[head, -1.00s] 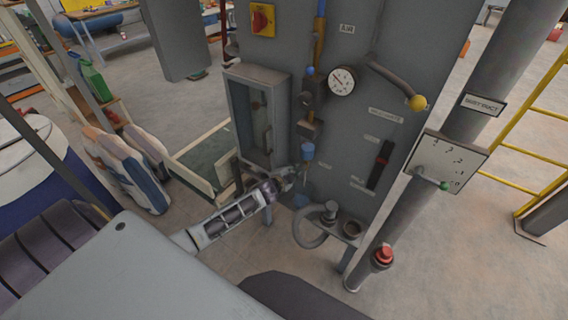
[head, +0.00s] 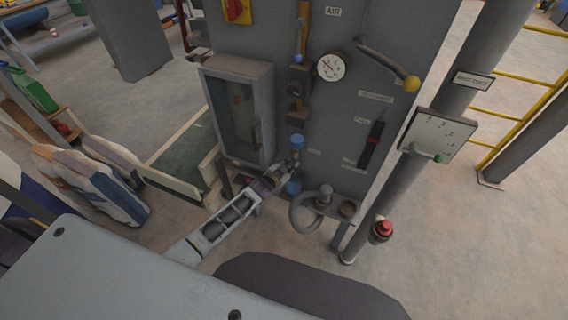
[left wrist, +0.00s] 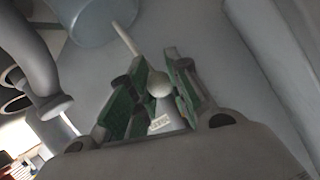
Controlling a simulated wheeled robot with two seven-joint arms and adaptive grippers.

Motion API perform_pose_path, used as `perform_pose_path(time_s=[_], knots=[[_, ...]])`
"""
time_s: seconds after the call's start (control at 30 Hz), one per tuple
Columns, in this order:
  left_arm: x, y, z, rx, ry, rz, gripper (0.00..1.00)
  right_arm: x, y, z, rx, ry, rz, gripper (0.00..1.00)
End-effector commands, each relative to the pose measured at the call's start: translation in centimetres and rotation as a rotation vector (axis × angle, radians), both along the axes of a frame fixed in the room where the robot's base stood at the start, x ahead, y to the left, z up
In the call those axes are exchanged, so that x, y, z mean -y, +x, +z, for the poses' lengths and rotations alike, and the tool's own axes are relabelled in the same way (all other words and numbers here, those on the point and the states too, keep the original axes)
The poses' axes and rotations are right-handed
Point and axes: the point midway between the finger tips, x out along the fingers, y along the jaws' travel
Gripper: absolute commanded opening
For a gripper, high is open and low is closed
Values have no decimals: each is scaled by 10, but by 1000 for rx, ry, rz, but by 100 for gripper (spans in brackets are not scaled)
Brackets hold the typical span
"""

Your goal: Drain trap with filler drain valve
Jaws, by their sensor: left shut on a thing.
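The trap on the grey filler cabinet shows a blue top (head: 297,142) and a blue lower part (head: 293,187) in the head view. In the left wrist view a clear bluish bowl (left wrist: 95,18) is at the top, with a thin pale rod (left wrist: 125,37) ending in a pale ball knob (left wrist: 158,83). My left gripper (head: 290,168) is at the trap, in front of its middle. In the left wrist view its green-padded fingers (left wrist: 160,80) are on either side of the knob and shut on it. My right gripper is not in view.
A gauge (head: 331,66), a yellow-knobbed lever (head: 411,83) and a red-black slider (head: 371,145) are on the cabinet. A glazed box (head: 238,110) is left of the trap. A curved hose (head: 303,212) hangs below right. Filled sacks (head: 85,180) stand at left.

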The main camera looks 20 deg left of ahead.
Motion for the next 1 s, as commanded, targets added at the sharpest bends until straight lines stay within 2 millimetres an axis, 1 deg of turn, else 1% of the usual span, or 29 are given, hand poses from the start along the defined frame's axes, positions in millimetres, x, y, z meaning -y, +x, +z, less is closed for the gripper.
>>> perform_pose_path(time_s=[0.5,0.53,0.7,0.93,1.0], knots=[[2,0,-1,-4,-27,4,0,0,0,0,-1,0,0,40],[2,0,-1,-4,-27,4,21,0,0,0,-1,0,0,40],[3,0,-1,-4,-27,3,43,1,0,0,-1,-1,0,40],[3,0,-1,-4,-27,1,43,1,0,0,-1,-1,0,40],[4,0,-1,-3,-28,1,43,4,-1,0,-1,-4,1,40]])
